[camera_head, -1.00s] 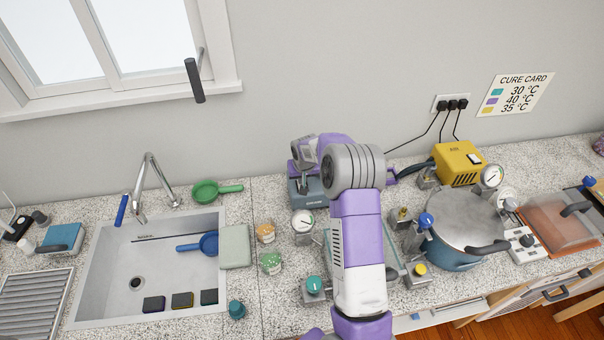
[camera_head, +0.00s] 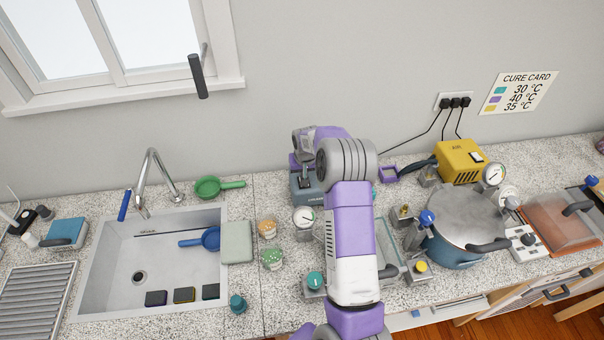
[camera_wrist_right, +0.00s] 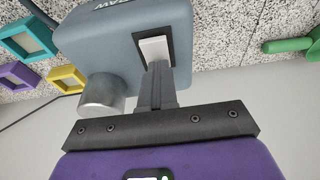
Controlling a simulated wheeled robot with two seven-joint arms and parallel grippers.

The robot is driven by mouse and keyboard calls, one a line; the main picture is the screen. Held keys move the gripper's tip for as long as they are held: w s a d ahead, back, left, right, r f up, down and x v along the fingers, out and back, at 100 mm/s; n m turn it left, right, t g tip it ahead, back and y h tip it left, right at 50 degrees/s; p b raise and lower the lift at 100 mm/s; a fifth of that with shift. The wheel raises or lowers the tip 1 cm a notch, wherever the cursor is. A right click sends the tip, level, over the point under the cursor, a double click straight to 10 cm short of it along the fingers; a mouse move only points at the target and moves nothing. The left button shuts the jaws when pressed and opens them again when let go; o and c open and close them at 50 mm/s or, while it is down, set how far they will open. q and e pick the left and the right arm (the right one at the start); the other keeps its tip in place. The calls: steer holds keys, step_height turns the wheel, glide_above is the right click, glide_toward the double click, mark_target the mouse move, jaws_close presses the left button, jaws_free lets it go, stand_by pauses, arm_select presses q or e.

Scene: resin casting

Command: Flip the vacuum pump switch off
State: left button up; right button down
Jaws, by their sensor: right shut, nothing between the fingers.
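The vacuum pump is a blue-grey box (camera_head: 306,196) behind my right arm in the head view. My left gripper is not in view.
A pressure gauge (camera_head: 304,217) stands just in front of the pump. A yellow air box (camera_head: 457,163) and a lidded pot (camera_head: 465,220) are at the right. The sink (camera_head: 160,280) is at the left. Coloured square frames (camera_wrist_right: 30,35) lie near the pump.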

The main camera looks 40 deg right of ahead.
steer(key=shift+s+a+f, duration=0.4)
steer(key=shift+s+f, duration=0.15)
steer(key=shift+f, duration=0.1)
steer(key=shift+s+a, duration=0.15)
steer(key=shift+s, duration=0.15)
step_height(320, 180, up, 5)
steer(key=shift+w+r+p, duration=0.1)
steer(key=shift+p, duration=1.15)
steer(key=v, duration=1)
steer(key=shift+s+a+b, duration=0.2)
steer(key=shift+s+b, duration=0.1)
steer(key=shift+b, duration=0.05)
steer(key=shift+f, duration=0.2)
